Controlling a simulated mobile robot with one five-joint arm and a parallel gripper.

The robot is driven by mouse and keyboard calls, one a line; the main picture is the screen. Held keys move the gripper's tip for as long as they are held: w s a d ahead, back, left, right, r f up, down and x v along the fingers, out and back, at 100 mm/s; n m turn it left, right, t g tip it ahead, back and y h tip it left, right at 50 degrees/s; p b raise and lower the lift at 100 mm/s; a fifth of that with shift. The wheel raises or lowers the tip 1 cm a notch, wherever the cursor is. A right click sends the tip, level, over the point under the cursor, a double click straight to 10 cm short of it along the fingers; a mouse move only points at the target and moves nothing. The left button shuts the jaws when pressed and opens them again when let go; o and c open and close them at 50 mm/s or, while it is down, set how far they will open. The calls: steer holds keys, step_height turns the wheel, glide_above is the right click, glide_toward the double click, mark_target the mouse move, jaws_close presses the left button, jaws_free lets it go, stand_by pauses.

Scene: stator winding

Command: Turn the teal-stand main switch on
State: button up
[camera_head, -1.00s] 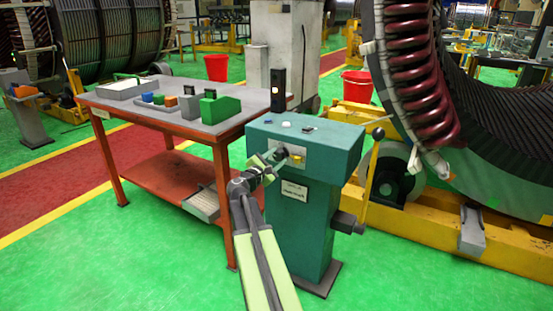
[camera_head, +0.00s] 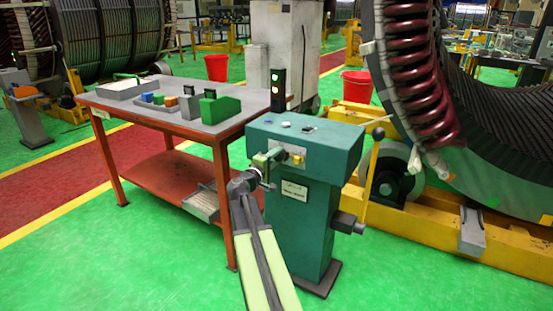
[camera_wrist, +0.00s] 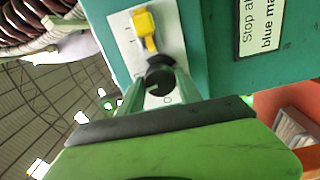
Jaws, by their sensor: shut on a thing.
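The teal stand (camera_head: 308,215) is upright in the head view, with a pale switch plate (camera_head: 291,149) on its front. The main switch shows as a yellow part (camera_head: 298,159) there. In the wrist view it has a yellow piece (camera_wrist: 146,30) and a black round knob (camera_wrist: 159,77) in line with it on the white plate (camera_wrist: 169,24). My gripper (camera_head: 276,162) reaches the plate from the lower left. Its green fingers in the wrist view (camera_wrist: 160,90) are shut on the black knob. The fingers partly hide the plate's lower end.
A red-framed table (camera_head: 180,118) with coloured blocks stands left of the stand. A signal light (camera_head: 277,90) with lit lamps is at its right corner. A lever with a yellow handle (camera_head: 371,185) is on the stand's right. Green floor (camera_head: 150,250) is free in front.

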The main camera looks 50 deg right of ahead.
steer(key=shift+a+m, duration=0.1)
steer(key=shift+m, duration=0.9)
steer(key=o, duration=1.4)
steer(key=shift+c, duration=0.2)
steer(key=v, duration=1.7)
steer(key=shift+a, duration=0.15)
steer(key=shift+w, duration=0.1)
